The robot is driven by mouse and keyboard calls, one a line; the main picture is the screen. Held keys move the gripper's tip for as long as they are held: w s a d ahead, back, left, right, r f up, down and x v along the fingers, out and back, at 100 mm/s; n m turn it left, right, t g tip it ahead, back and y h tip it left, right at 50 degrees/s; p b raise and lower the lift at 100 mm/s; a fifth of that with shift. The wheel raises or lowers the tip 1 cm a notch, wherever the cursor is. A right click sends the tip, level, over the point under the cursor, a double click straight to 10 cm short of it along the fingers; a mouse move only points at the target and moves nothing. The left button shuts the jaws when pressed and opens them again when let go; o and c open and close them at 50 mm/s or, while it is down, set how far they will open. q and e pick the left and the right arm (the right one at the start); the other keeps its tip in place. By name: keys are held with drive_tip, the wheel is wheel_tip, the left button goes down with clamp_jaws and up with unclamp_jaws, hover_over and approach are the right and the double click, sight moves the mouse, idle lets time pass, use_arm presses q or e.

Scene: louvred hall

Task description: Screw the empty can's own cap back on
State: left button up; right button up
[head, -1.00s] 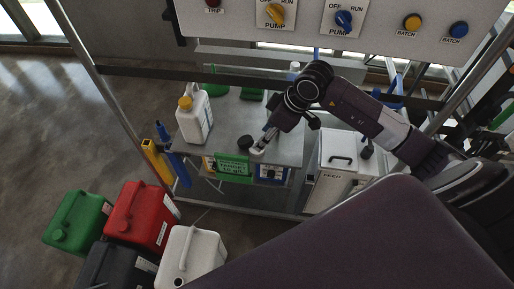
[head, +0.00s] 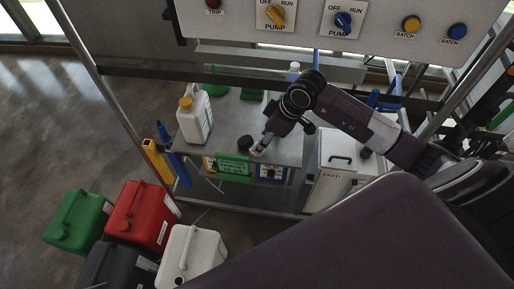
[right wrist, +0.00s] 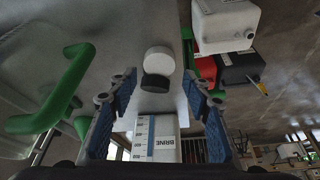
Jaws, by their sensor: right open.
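A black round cap (head: 245,143) lies on the grey bench. In the right wrist view the black cap (right wrist: 155,83) sits next to a white round cap (right wrist: 160,59). My right gripper (head: 261,147) is low over the bench front, just right of the black cap. Its fingers (right wrist: 163,92) are open, with the black cap showing between their tips, apparently not held. A white can (head: 190,255) stands on the floor at lower left with a dark, seemingly uncapped mouth. I cannot tell which cap belongs to it. My left gripper is out of view.
Green (head: 80,218), red (head: 140,214) and black (head: 115,265) cans crowd the white can. A white box (head: 340,165) stands right of the bench. A switch panel (head: 385,22) hangs above.

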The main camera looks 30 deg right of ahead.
drive_tip(key=p+x, duration=0.1)
drive_tip(key=x, duration=0.4)
drive_tip(key=shift+d, duration=0.1)
drive_tip(key=c, duration=0.4)
